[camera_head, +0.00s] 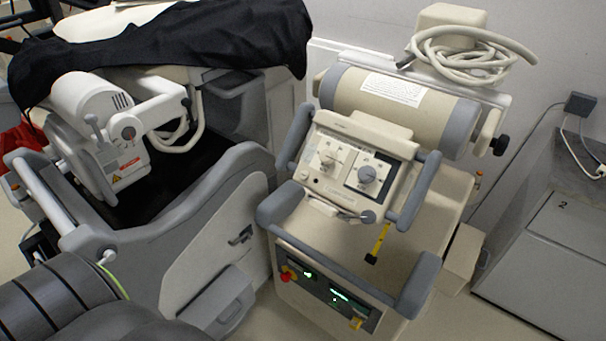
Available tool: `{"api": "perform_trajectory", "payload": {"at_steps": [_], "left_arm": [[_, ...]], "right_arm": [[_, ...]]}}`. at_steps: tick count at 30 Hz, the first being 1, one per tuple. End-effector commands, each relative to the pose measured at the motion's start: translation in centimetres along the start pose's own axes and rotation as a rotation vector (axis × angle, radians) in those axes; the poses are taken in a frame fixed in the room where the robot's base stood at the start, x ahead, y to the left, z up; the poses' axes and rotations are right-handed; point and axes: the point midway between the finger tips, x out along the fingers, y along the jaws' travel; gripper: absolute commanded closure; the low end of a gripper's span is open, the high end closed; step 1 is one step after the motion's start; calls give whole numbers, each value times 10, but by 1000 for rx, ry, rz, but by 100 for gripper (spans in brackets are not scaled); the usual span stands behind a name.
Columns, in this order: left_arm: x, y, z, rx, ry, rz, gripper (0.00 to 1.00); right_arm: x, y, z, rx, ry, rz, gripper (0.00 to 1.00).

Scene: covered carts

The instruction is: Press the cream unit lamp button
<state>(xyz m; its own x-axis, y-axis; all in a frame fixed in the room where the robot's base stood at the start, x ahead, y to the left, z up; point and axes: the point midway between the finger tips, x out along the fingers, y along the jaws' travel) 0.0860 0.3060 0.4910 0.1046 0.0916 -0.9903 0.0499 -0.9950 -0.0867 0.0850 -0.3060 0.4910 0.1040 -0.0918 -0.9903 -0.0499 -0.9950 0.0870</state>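The cream unit (440,225) stands in the middle of the view, with grey bumpers and a cream cylinder across its top. Its tilted upper panel (350,165) carries two round knobs and small controls. A lower dark panel (330,290) has green lit displays, a red knob (287,274) at its left and a yellow part (356,323) at its right. I cannot tell which small control is the lamp button. Neither of my grippers is in view.
A grey-and-white unit (215,235) under a black cover (170,45) stands close on the left. A coiled pale cable (470,55) hangs at the top of the cream unit. A grey cabinet (555,245) stands at the right. Some floor shows in front.

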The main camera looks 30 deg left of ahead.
Motion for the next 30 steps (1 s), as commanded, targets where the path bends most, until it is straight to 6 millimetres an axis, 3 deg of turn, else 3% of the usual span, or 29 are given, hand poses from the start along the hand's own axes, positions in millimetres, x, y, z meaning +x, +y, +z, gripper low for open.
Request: {"api": "perform_trajectory", "payload": {"at_steps": [1,9,30], "left_arm": [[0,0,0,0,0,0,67],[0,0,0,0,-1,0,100],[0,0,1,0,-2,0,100]], "right_arm": [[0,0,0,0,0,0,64],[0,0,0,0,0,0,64],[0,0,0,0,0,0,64]]}}
